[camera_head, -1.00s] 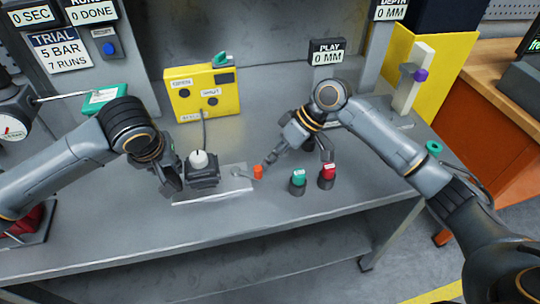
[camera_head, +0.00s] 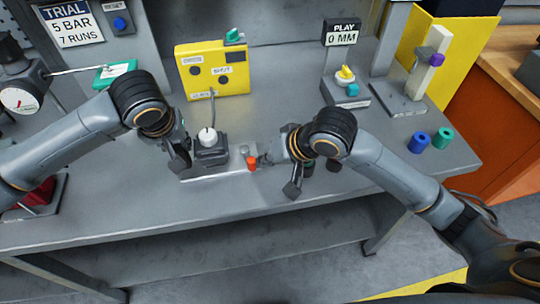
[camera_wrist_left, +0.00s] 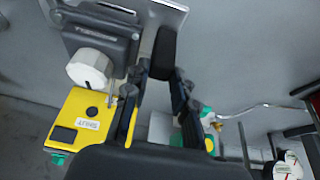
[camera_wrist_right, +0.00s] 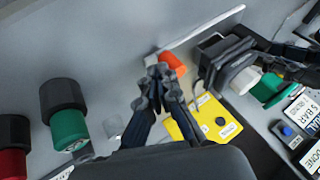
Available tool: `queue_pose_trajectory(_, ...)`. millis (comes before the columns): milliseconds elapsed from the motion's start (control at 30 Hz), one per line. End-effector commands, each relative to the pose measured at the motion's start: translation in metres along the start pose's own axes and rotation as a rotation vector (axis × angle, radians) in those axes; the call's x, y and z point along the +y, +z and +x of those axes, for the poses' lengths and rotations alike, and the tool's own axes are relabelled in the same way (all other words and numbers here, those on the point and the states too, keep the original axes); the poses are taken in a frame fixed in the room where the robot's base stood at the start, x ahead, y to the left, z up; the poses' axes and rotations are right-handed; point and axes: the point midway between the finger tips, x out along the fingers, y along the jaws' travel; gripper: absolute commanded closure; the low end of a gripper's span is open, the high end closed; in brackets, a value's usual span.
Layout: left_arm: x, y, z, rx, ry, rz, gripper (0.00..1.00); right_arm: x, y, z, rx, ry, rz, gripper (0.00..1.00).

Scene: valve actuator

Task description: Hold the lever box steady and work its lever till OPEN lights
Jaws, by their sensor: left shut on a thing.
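The dark lever box (camera_head: 210,150) with a white round knob stands on a pale plate on the bench. It also shows in the left wrist view (camera_wrist_left: 105,42). My left gripper (camera_head: 181,160) is shut on the left side of the box. The orange tip (camera_head: 252,164), apparently the lever's, is right of the box beside a short grey post. My right gripper (camera_head: 264,158) has its fingers together beside the orange tip. In the right wrist view its fingertips (camera_wrist_right: 163,78) overlap the orange tip (camera_wrist_right: 173,64); contact is unclear. The yellow panel (camera_head: 211,68) has OPEN and SHUT labels; both lamps look dark.
A cable runs from the panel to the box. Dark-and-teal (camera_wrist_right: 66,115) and dark-and-red (camera_wrist_right: 13,145) cylinders stand near my right gripper.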

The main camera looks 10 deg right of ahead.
Motion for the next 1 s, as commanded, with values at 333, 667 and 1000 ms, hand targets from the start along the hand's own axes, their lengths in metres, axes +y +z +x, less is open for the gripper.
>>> queue_pose_trajectory(333, 0.001, 0.001, 0.001, -0.002, 0.001, -0.001, 1.0, -0.006, 0.004, 0.001, -0.003, -0.004, -0.001, 1.0)
queue_pose_trajectory(667, 0.001, 0.001, 0.001, -0.002, 0.001, 0.0, 1.0, -0.006, 0.004, 0.001, -0.003, -0.004, -0.002, 1.0)
queue_pose_trajectory(1000, 0.0, 0.001, 0.001, -0.002, 0.001, 0.0, 1.0, 0.019, 0.006, -0.012, -0.002, 0.003, 0.001, 1.0)
